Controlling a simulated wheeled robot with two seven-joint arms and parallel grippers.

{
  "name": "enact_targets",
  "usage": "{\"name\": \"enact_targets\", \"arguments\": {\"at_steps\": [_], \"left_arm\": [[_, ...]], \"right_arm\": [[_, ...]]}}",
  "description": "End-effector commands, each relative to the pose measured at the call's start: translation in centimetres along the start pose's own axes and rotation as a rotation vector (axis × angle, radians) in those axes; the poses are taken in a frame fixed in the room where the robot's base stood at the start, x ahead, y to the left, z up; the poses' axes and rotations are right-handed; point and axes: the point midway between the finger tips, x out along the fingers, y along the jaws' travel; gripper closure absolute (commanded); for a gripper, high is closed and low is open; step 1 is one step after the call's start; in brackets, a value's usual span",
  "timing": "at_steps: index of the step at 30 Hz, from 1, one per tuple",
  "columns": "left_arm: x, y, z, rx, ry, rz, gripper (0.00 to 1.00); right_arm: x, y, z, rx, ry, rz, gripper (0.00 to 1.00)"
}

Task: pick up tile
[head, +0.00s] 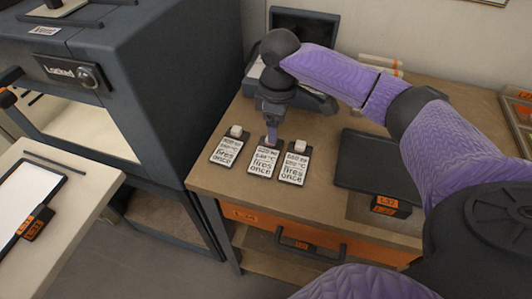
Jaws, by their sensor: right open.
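The left tile (236,131) and the right tile (299,146) show clearly. My right gripper (272,139) is open and points down at the back end of the middle stand (264,163). My left gripper is not in view.
A dark tray (375,160) lies right of the stands, with an orange tag at its front. A dark kiln (165,60) marked "Locked" stands close on the left. A pale table (75,210) is at lower left.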

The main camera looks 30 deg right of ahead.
Motion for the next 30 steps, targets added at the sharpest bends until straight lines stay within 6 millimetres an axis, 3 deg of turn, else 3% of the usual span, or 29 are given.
{"name": "enact_targets", "arguments": {"at_steps": [1,6,14,24,30], "left_arm": [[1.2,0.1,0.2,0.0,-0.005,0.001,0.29],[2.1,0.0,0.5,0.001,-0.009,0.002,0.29],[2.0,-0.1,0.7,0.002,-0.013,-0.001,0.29],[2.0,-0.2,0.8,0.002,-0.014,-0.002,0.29],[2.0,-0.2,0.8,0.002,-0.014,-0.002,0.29]], "right_arm": [[1.8,0.2,-0.3,0.001,-0.002,-0.002,0.26],[4.3,0.5,-0.5,0.0,-0.001,-0.001,0.26],[4.3,0.5,-0.5,0.0,0.001,0.002,0.29],[4.3,0.5,-0.5,0.0,0.001,0.001,1.0],[4.3,0.5,-0.5,0.0,0.001,0.001,1.0]]}}
